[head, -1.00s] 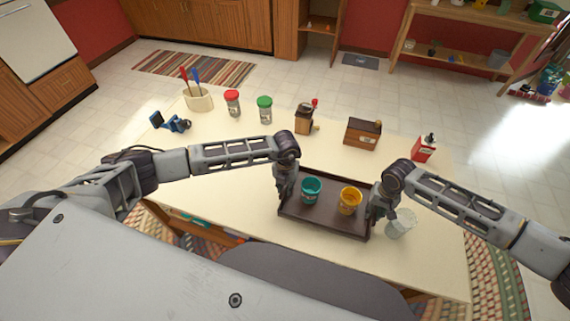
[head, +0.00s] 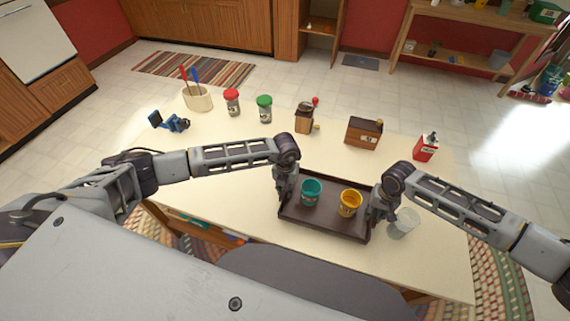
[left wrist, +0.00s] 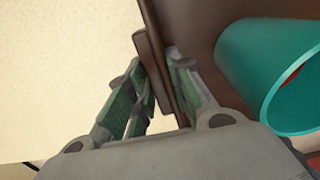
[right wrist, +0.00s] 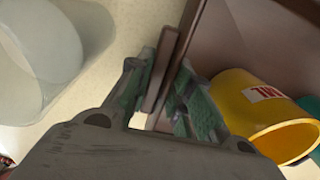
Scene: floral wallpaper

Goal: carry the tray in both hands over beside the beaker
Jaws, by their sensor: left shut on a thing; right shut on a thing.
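The dark brown tray (head: 318,222) is at the front of the table, with a teal cup (head: 311,192) and a yellow cup (head: 349,204) standing in it. My left gripper (head: 284,194) is shut on the tray's left wall, which shows between its fingers in the left wrist view (left wrist: 160,75). My right gripper (head: 375,212) is shut on the tray's right wall, seen in the right wrist view (right wrist: 163,75). The clear beaker (head: 404,224) stands just right of the tray, close beside my right gripper. I cannot tell whether the tray touches the table.
Along the back of the table stand a utensil holder (head: 198,99), a red-lidded jar (head: 232,103), a green-lidded jar (head: 265,109), a grinder (head: 305,118), a wooden box (head: 363,133) and a red container (head: 425,148). A blue device (head: 170,121) lies at the left. The table's middle is fairly clear.

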